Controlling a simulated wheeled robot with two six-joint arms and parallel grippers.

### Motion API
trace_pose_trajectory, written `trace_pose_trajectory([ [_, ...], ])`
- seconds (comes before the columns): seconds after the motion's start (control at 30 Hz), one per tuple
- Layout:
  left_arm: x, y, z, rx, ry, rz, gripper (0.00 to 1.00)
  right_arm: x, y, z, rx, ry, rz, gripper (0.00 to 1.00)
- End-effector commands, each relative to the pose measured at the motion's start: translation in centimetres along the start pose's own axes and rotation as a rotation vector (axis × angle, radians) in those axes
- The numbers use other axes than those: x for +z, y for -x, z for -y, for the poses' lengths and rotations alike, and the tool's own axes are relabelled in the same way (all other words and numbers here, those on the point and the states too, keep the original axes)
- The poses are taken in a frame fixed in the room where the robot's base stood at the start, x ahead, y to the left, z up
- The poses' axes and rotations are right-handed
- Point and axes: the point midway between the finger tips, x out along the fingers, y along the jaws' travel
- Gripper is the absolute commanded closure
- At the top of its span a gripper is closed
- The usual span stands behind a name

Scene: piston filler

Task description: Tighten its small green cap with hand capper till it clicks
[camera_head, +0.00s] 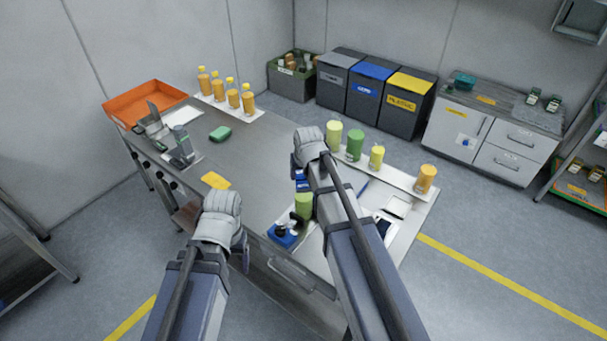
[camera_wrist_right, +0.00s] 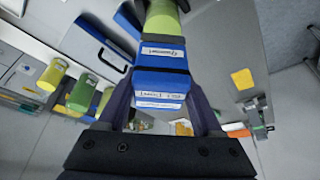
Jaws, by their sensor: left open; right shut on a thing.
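A light green bottle (camera_head: 304,205) stands upright near the front edge of the bench; part of it shows at the top of the right wrist view (camera_wrist_right: 163,20). My right gripper (camera_wrist_right: 160,98) is shut on a blue block-like tool with white labels, apparently the hand capper (camera_wrist_right: 160,78). In the head view the tool's blue side (camera_head: 300,181) shows just above and behind the bottle. In the wrist view its dark end meets the bottle's outline; I cannot tell whether they touch. The small green cap cannot be made out. My left gripper (camera_head: 238,245) is open and empty at the bench's front edge, its fingers mostly hidden.
A blue fixture with black parts (camera_head: 283,236) sits beside the bottle. Green, yellow and orange containers (camera_head: 355,145) stand on a white strip behind. The bench middle is mostly clear.

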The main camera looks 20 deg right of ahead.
Motion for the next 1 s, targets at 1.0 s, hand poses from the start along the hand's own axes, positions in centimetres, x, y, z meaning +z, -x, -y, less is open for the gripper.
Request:
trace_pose_trajectory([
  [1.0,0.0,0.02,0.0,0.0,0.0,0.0,0.24,-0.02,0.02,-0.01,0.25,-0.603,-0.001,1.0],
])
